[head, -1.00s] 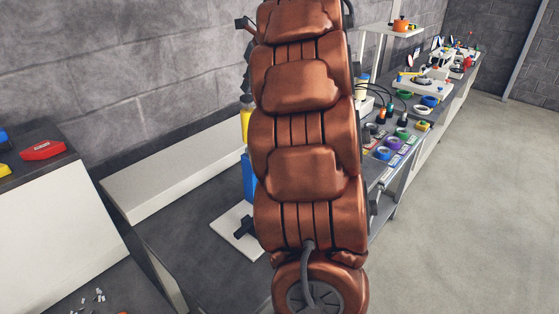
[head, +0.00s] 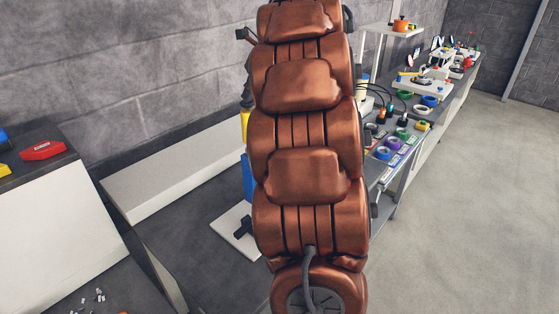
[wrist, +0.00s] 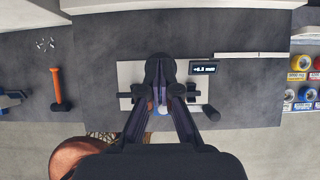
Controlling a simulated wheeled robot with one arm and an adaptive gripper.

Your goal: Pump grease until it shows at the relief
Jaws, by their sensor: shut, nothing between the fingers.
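In the head view, a blue body (head: 248,180) with a yellow part (head: 244,127) above it stands on a white plate (head: 228,238), mostly hidden behind my arm. I take it for the grease pump. In the wrist view the white plate (wrist: 126,75) lies beneath my gripper (wrist: 160,74), whose fingers look shut and empty. A small display (wrist: 204,68) sits at the plate's right, its digits hard to read. A dark handle-like piece (wrist: 210,113) lies below it. I see no clear relief opening or grease, and cannot tell whether my gripper touches the pump.
An orange-handled hammer (wrist: 57,90) lies left on the dark bench in the wrist view. Coloured rolls (wrist: 305,62) stand at the right. In the head view a red case (head: 42,150) sits left. Open floor (head: 480,200) is at the right.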

